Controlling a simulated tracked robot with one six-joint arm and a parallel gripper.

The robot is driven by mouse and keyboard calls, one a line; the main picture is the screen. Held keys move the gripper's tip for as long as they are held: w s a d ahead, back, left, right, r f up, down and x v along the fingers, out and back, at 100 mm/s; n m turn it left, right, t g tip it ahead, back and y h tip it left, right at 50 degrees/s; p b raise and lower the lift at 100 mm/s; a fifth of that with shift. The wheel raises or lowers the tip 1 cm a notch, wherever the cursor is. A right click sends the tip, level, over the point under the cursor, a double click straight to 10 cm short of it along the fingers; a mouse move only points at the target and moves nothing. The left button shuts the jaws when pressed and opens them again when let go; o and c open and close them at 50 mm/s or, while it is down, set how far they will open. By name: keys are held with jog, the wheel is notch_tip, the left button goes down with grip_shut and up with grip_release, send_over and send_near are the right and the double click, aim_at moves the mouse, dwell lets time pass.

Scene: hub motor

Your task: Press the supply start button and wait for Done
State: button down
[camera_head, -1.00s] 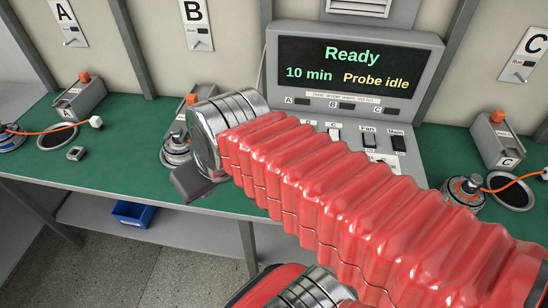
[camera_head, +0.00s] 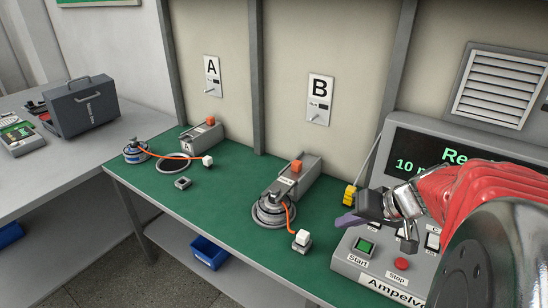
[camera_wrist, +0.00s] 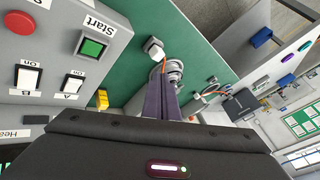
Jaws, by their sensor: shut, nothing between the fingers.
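The green Start button (camera_head: 364,246) sits on the sloped grey control panel (camera_head: 352,262), and it also shows in the wrist view (camera_wrist: 92,47). The red Stop button (camera_head: 401,264) is to its right. My gripper (camera_head: 342,223) is shut and empty above the panel's left edge, its purple-grey fingers pointing left. In the head view the fingertips appear above and left of the Start button, apart from it. The wrist view shows the closed fingers (camera_wrist: 162,86) to the right of the button. The display (camera_head: 415,150) shows "Re" and "10 m"; my arm hides the rest.
Station B's hub motor (camera_head: 272,211) and a white connector (camera_head: 302,239) stand on the green bench (camera_head: 215,220) left of the panel. A yellow part (camera_head: 350,196) is close to my fingers. White rocker switches (camera_wrist: 28,78) lie beside the Start button.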

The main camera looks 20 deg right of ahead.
jog(key=m+t+h, duration=0.1)
jog(key=m+t, duration=0.1)
send_over(368, 249)
jog(key=f, duration=0.2)
jog(key=shift+s+r, duration=0.1)
jog(key=shift+r, duration=0.1)
jog(key=shift+f, duration=0.1)
jog(key=shift+f, duration=4.3)
jog(key=shift+f, duration=0.4)
jog(key=shift+f, duration=0.45)
jog(key=shift+r, duration=0.9)
